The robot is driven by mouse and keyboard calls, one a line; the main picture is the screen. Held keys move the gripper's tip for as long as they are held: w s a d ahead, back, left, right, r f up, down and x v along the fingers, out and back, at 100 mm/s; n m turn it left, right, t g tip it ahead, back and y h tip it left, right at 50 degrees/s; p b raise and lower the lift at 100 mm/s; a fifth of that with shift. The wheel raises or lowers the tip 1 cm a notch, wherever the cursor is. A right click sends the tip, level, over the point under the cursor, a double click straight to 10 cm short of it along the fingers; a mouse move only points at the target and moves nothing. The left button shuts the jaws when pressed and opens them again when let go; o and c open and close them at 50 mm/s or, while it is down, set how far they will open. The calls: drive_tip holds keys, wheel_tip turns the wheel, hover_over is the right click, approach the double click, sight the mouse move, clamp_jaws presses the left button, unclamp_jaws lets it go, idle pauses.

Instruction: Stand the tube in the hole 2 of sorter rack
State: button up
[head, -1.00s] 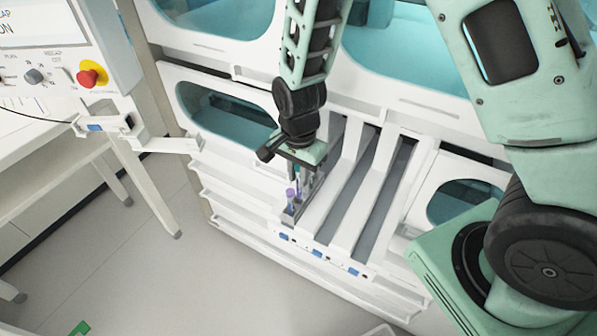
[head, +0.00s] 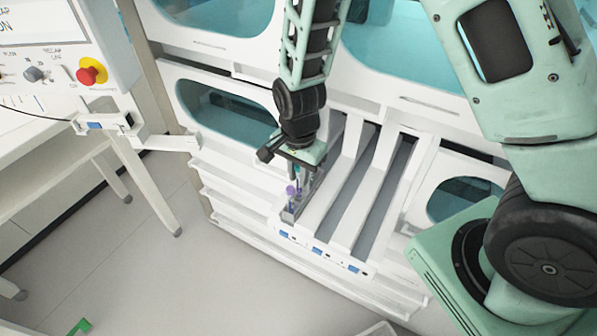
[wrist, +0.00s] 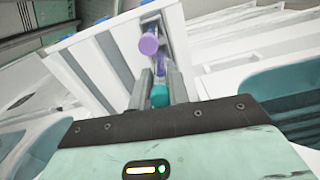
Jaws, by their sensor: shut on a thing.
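My gripper (wrist: 161,88) points down over the leftmost lane of the white sorter rack (head: 337,203). It also shows in the head view (head: 303,172). Its fingers are shut on a tube with a teal cap (wrist: 160,96); the cap sits between the fingers in the wrist view. The tube's body and lower end are hidden, so I cannot tell whether it is in a hole. A purple-capped tube (wrist: 149,44) stands just beyond the fingers in the same lane, and shows in the head view (head: 292,190).
Lanes to the right in the rack look empty, with raised white walls between them. Small blue labels (head: 317,251) line its front edge. A cabinet with teal windows (head: 230,110) stands behind. A bench with a red button (head: 92,71) is at left.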

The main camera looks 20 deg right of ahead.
drive_tip(key=shift+f, duration=0.3)
drive_tip(key=shift+f, duration=0.2)
drive_tip(key=shift+f+b, duration=0.2)
drive_tip(key=shift+b, duration=0.15)
drive_tip(key=shift+f, duration=0.4)
drive_tip(key=o, duration=0.9)
